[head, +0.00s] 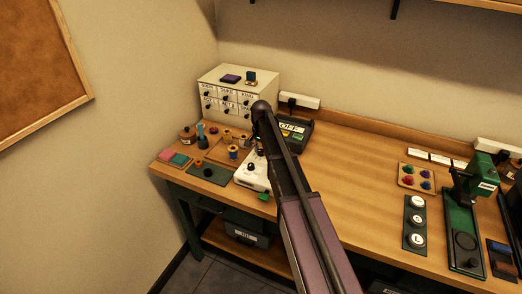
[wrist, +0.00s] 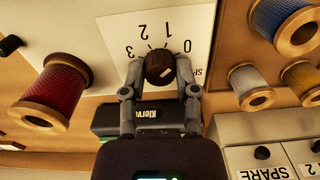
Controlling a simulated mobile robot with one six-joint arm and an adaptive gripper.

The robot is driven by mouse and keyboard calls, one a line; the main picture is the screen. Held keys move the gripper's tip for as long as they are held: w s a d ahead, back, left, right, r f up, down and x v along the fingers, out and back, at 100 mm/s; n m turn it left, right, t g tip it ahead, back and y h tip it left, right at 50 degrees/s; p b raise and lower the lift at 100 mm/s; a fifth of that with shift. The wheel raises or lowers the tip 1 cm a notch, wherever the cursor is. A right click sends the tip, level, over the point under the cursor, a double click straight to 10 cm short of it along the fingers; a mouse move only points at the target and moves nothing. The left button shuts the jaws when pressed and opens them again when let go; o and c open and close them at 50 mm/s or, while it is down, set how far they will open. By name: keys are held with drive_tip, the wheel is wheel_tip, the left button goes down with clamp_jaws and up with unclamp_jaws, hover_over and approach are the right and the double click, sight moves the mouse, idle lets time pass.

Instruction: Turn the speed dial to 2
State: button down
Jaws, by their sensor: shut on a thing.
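The speed dial (wrist: 158,61) is a dark brown round knob on a white panel (wrist: 196,22) in the wrist view. The numerals 0, 1, 2 and 3 stand around it, upside down in this view. My gripper (wrist: 159,69) is shut on the dial, one finger on each side. A small pale mark shows on the knob, but I cannot tell which numeral the dial points to. In the head view the white machine (head: 251,174) stands on the bench at the left, partly behind my arm. My arm hides the dial there.
Spools stand close to the dial, a red one (wrist: 60,88) on one side and a blue one (wrist: 283,20) on the other. A small drawer cabinet (head: 226,92) stands behind the machine. A dark OFF box (head: 296,130) is to its right. The middle bench top (head: 345,165) is clear.

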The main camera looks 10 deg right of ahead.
drive_tip(key=n, duration=1.4)
drive_tip(key=shift+s, duration=0.1)
idle(0.4)
drive_tip(key=shift+c, duration=1.8)
unclamp_jaws()
drive_tip(key=shift+m, duration=0.4)
